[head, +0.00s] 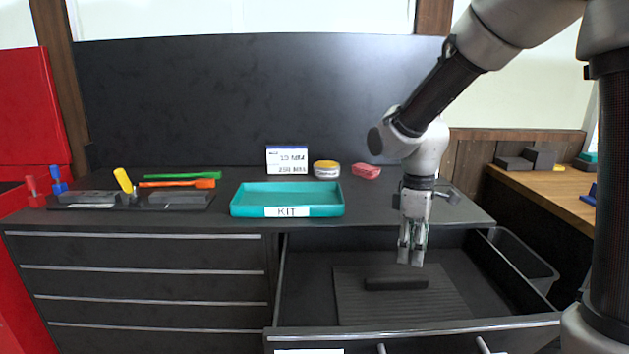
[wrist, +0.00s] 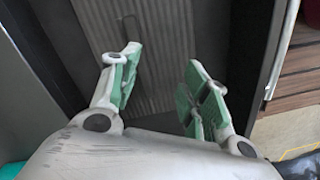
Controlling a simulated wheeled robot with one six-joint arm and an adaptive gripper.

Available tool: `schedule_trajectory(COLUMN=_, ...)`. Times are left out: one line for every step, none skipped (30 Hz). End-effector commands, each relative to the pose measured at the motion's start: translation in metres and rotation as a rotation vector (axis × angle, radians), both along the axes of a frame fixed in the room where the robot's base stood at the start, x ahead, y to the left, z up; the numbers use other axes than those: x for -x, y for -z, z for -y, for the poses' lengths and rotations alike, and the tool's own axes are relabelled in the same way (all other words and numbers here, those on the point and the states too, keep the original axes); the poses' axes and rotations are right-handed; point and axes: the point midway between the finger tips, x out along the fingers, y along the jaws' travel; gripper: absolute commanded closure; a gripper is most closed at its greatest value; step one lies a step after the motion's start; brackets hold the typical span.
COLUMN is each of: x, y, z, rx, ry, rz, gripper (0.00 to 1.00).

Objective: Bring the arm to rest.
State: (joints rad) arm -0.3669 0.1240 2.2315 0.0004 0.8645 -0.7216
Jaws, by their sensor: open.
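My gripper (head: 411,256) hangs pointing down over the open drawer (head: 305,290) at the right of the dark workbench in the head view. In the wrist view my gripper (wrist: 158,85) has its two green-padded fingers apart with nothing between them. A dark block (head: 396,283) lies on a ribbed mat (head: 355,310) in the drawer, just below and in front of the fingertips in the head view. The ribbed surface also shows beyond the fingers in the wrist view (wrist: 165,50).
A teal tray labelled KIT (head: 287,198) stands on the bench top, left of my arm. Tools lie at the left. A grey bin (head: 522,262) is right of the drawer.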

Motion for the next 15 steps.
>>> schedule_trajectory(x=0.01, y=-0.007, z=0.007, rx=0.004, ry=0.089, rz=0.006, gripper=0.54)
schedule_trajectory(x=0.017, y=-0.012, z=0.012, rx=0.007, ry=0.153, rz=0.01, gripper=0.54)
schedule_trajectory(x=0.027, y=-0.019, z=0.019, rx=0.01, ry=0.242, rz=0.018, gripper=0.54)
schedule_trajectory(x=0.033, y=-0.025, z=0.025, rx=0.01, ry=0.302, rz=0.025, gripper=0.54)
schedule_trajectory(x=0.04, y=-0.03, z=0.03, rx=0.01, ry=0.359, rz=0.034, gripper=0.54)
schedule_trajectory(x=0.048, y=-0.037, z=0.038, rx=0.007, ry=0.436, rz=0.047, gripper=0.54)
schedule_trajectory(x=0.055, y=-0.043, z=0.044, rx=0.004, ry=0.49, rz=0.057, gripper=0.54)
schedule_trajectory(x=0.062, y=-0.049, z=0.05, rx=-0.001, ry=0.546, rz=0.069, gripper=0.54)
schedule_trajectory(x=0.072, y=-0.056, z=0.059, rx=-0.008, ry=0.619, rz=0.086, gripper=0.54)
schedule_trajectory(x=0.08, y=-0.062, z=0.065, rx=-0.017, ry=0.675, rz=0.102, gripper=0.54)
schedule_trajectory(x=0.089, y=-0.067, z=0.072, rx=-0.026, ry=0.729, rz=0.118, gripper=0.54)
schedule_trajectory(x=0.1, y=-0.075, z=0.081, rx=-0.04, ry=0.799, rz=0.141, gripper=0.54)
schedule_trajectory(x=0.109, y=-0.08, z=0.087, rx=-0.052, ry=0.848, rz=0.161, gripper=0.54)
schedule_trajectory(x=0.118, y=-0.085, z=0.094, rx=-0.065, ry=0.891, rz=0.181, gripper=0.54)
schedule_trajectory(x=0.128, y=-0.091, z=0.101, rx=-0.084, ry=0.937, rz=0.21, gripper=0.54)
